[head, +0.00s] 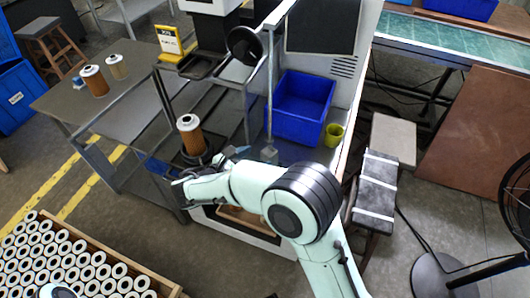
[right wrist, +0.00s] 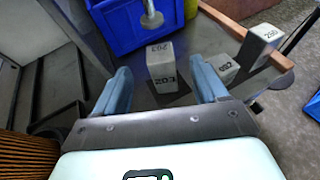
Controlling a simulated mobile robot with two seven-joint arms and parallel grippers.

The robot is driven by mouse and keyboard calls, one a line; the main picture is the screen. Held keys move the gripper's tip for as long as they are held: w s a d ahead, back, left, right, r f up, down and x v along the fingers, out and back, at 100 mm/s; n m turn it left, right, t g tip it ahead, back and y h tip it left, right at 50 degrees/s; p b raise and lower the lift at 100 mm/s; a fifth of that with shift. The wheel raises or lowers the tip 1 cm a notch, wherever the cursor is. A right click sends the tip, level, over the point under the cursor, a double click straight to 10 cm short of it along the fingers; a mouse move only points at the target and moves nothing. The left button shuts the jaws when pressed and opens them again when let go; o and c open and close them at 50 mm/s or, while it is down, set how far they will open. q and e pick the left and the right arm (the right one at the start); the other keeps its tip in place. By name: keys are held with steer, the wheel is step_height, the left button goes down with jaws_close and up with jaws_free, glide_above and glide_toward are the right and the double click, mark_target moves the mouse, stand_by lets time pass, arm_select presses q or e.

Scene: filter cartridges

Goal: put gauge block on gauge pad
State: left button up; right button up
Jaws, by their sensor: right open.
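A pale grey block marked 203 (right wrist: 160,62) stands upright between the fingers of my right gripper (right wrist: 160,92) in the right wrist view. The gripper is open, with a gap on each side of the block. A dark patch (right wrist: 181,99) shows at the block's foot; I cannot tell whether it is the gauge pad or a shadow. In the head view the small grey block (head: 268,154) stands by the blue bin, and my right gripper (head: 238,154) is just left of it.
A blue bin (head: 301,107) and a yellow-green cup (head: 334,135) are behind the block. An orange filter cartridge (head: 191,137) stands left of my right gripper. A thin post (head: 270,100) rises near the block. A wooden rim (right wrist: 247,37) edges the surface at right.

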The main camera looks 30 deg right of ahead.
steer(key=v, duration=0.5)
stand_by(0.5)
